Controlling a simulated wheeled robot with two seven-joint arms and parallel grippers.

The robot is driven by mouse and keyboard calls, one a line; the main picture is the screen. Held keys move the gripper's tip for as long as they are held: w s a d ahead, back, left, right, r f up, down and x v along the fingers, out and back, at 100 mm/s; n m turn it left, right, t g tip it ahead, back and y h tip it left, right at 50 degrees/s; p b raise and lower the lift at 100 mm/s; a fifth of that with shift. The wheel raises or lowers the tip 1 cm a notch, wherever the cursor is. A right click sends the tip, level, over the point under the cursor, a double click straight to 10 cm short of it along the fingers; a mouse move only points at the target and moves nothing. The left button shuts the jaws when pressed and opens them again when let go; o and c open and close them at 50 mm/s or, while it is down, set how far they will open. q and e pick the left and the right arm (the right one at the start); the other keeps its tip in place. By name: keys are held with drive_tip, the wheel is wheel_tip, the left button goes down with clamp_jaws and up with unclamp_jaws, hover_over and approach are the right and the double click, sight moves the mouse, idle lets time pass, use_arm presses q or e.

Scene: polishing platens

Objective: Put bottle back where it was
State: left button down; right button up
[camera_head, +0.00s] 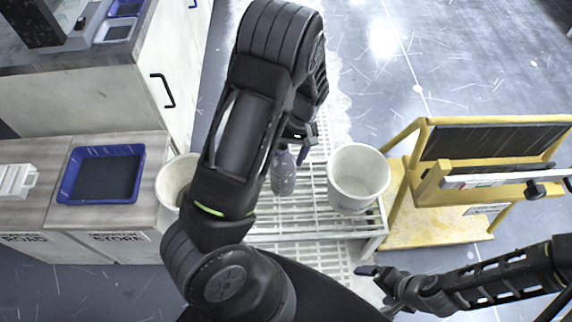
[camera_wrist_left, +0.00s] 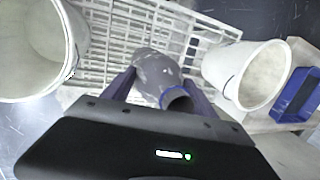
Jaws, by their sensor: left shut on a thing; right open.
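A grey bottle (camera_head: 283,176) with a narrower neck is upright between two white buckets, at the white slatted rack. My left gripper (camera_head: 290,150) is shut on it near its top. In the left wrist view the bottle (camera_wrist_left: 156,72) sits between the two dark fingers (camera_wrist_left: 160,92), its blue-rimmed mouth towards the camera. I cannot tell whether its base touches the slats. The white slatted rack (camera_head: 300,222) is partly hidden by my left arm. My right gripper (camera_head: 376,283) is open and empty at the lower right, away from the bottle.
One white bucket (camera_head: 358,178) stands right of the bottle; another bucket (camera_head: 172,180) is left, partly behind my arm. A blue tray (camera_head: 139,176) lies on the left counter. A yellow frame stand (camera_head: 432,232) is at right. The floor (camera_head: 400,60) behind is clear.

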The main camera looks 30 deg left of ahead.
use_arm(q)
drive_tip(key=shift+f, duration=1.85)
drive_tip(key=shift+b, duration=0.3)
drive_tip(key=shift+f, duration=0.15)
drive_tip(key=shift+c, duration=1.3)
unclamp_jaws()
drive_tip(key=shift+r, duration=0.3)
drive_tip(key=p+v, duration=0.1)
drive_tip(key=v, duration=1)
drive_tip(key=shift+r+p, duration=0.3)
drive_tip(key=shift+r, duration=0.05)
drive_tip(key=shift+d, duration=0.1)
